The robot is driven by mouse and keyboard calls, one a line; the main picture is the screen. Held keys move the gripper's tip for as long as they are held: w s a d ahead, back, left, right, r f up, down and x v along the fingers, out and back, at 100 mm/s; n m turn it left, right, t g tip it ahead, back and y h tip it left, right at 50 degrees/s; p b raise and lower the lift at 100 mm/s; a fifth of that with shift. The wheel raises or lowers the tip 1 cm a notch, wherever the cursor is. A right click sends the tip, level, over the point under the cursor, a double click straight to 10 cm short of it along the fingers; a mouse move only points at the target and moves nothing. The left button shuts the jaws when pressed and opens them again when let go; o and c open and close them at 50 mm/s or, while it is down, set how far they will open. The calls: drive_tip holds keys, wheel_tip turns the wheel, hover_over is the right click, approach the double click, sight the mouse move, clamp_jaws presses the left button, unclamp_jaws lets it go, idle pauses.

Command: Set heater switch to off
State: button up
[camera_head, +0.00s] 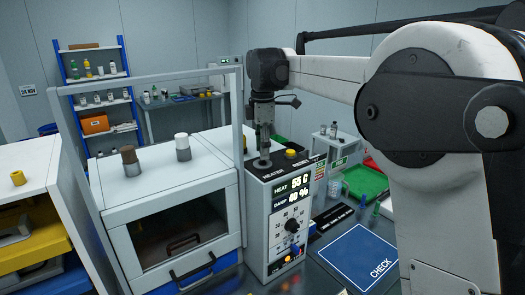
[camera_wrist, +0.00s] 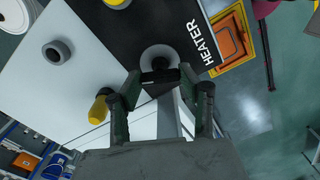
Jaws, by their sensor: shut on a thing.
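The heater switch is a black lever (camera_wrist: 160,76) on a pale round base (camera_wrist: 158,54), next to the HEATER label on the panel's black top. In the head view the switch base (camera_head: 262,163) sits at the left of the panel top, under my gripper (camera_head: 262,143). My gripper points down with its fingers on either side of the lever, shut on it; it fills the middle of the wrist view (camera_wrist: 160,80). The fingers partly hide the lever, so its exact setting is hard to tell. The panel's display (camera_head: 292,189) reads HEAT 55 C and DAMP 40 %.
A yellow RESET button (camera_head: 290,153) sits close beside the switch. A white cabinet (camera_head: 150,190) with a metal frame (camera_head: 240,110) stands left of the panel. A blue CHECK mat (camera_head: 357,256) lies at right.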

drive_tip(key=n, duration=0.4)
drive_tip(key=shift+n+b, duration=0.3)
idle(0.4)
drive_tip(key=o, duration=1.1)
drive_tip(key=shift+o, duration=0.2)
drive_tip(key=shift+r, duration=0.1)
wheel_tip(320, 180, up, 12)
